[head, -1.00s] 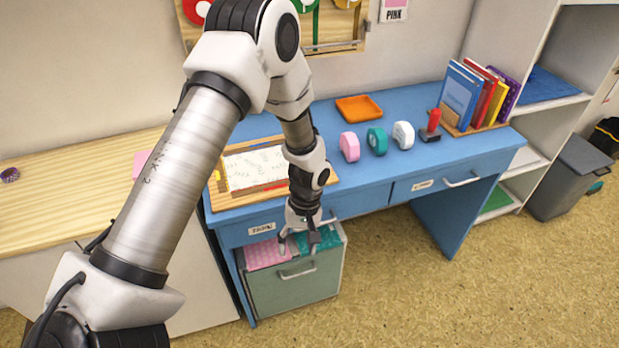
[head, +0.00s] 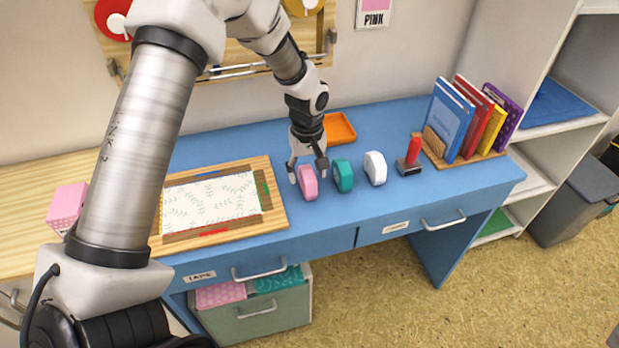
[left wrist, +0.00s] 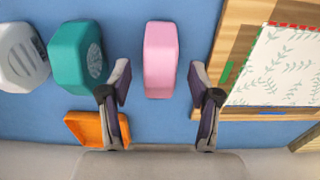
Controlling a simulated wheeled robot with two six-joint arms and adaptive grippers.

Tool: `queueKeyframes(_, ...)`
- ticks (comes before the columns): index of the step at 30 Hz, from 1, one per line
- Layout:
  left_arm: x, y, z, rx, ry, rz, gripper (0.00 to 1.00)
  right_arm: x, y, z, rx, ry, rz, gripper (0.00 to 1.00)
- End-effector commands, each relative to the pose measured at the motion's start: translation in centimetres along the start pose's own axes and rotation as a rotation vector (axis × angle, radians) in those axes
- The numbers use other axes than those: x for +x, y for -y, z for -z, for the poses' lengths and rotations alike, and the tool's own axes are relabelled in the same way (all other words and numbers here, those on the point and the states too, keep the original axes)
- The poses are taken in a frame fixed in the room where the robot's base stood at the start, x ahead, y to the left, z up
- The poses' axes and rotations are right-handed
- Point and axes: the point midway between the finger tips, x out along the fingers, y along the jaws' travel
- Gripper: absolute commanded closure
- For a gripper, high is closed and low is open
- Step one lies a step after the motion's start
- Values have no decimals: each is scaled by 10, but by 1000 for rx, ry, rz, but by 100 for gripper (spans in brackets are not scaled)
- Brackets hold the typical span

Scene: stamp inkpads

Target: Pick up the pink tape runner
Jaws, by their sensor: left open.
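The pink tape runner (head: 308,183) stands on the blue desk, leftmost in a row of three tape runners. My left gripper (head: 308,172) is open just above and behind it, pointing down. In the left wrist view the pink tape runner (left wrist: 161,60) lies between the two spread fingers of my left gripper (left wrist: 160,85), a little beyond their tips, with gaps on both sides. I see no contact. My right gripper is in neither view.
A teal tape runner (head: 343,176) and a white one (head: 375,168) stand close on the right. A red-handled stamp (head: 411,156) and books are farther right. A wood-framed board (head: 277,213) lies left. An orange tray (head: 338,129) sits behind.

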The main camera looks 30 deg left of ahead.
Motion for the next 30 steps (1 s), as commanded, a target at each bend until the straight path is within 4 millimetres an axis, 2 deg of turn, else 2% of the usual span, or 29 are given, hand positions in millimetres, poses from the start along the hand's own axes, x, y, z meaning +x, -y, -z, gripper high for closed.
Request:
queueKeyframes(6, 37, 3, -2, 0, 2, 2, 38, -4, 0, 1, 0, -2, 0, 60)
queueKeyframes(13, 41, 3, -2, 0, 0, 0, 38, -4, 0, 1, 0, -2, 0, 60)
queueKeyframes(14, 41, 3, -2, 0, 0, 0, 45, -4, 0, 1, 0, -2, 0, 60)
queueKeyframes(18, 41, 3, -2, 1, 1, 0, 94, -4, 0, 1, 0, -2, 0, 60)
queueKeyframes(19, 41, 3, -2, 1, 1, 0, 100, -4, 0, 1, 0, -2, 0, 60)
queueKeyframes(30, 40, 3, -2, 0, 1, 0, 100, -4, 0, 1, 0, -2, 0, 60)
